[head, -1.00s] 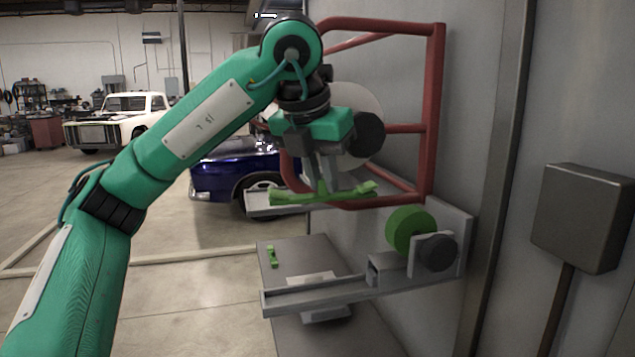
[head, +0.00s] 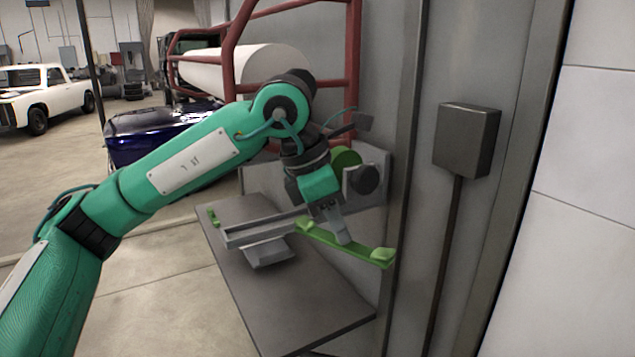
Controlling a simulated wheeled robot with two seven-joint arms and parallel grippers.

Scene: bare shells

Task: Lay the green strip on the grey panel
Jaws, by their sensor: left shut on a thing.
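The green strip (head: 368,251) is long and thin, with a raised block at each end. My left gripper (head: 337,232) is shut on it near its middle. The strip slants down to the right, and its right end reaches close to the wall. It appears above the right part of the flat grey panel (head: 290,310); I cannot tell the height of the gap. My gripper hides part of the strip's middle. My right gripper is not in view.
A grey rail fixture (head: 262,232) with a green roll (head: 346,158) stands at the panel's back. The panel's front is clear.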

